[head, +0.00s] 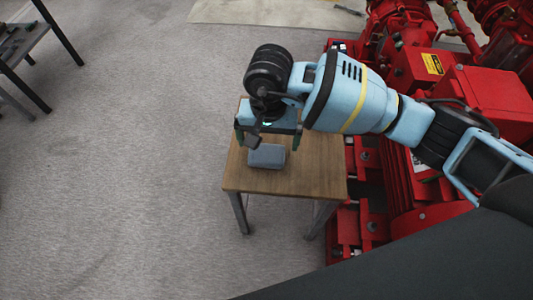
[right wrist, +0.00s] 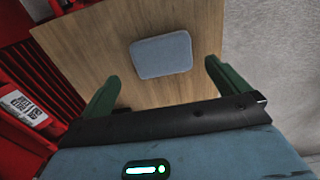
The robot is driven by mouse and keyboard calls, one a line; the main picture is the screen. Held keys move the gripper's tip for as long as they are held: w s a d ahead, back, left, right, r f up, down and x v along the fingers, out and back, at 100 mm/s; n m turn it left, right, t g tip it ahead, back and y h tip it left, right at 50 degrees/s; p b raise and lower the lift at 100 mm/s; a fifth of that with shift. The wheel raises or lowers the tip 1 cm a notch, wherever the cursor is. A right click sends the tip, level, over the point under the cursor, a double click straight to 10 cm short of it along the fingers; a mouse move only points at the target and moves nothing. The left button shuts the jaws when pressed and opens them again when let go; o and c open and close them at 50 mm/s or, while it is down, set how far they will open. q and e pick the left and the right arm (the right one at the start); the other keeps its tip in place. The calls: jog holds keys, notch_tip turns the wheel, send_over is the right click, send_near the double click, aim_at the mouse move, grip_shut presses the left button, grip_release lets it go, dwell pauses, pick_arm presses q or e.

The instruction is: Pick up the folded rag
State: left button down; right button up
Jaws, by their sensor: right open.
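The folded rag (head: 267,156) is a small grey-blue pad with rounded corners. It lies flat on a small wooden table (head: 310,178). In the right wrist view the rag (right wrist: 162,54) shows whole on the wooden top (right wrist: 90,45), ahead of my fingers. My right gripper (head: 268,140) is above the table, near the rag in the head view. In the right wrist view my right gripper (right wrist: 160,85) has its two green fingers wide apart, with nothing between them. The rag lies beyond the fingertips, roughly centred between them. My left gripper is not in view.
Red pump machinery (head: 410,190) stands close along the table's right side; it also shows at the left of the right wrist view (right wrist: 25,75). A dark workbench (head: 22,42) is at the upper left. The grey floor (head: 120,170) left of the table is clear.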

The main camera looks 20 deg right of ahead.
aim_at(267, 152)
jog(key=f+b, duration=0.1)
jog(key=f, duration=0.4)
jog(key=shift+a, duration=0.2)
jog(key=c, duration=0.9)
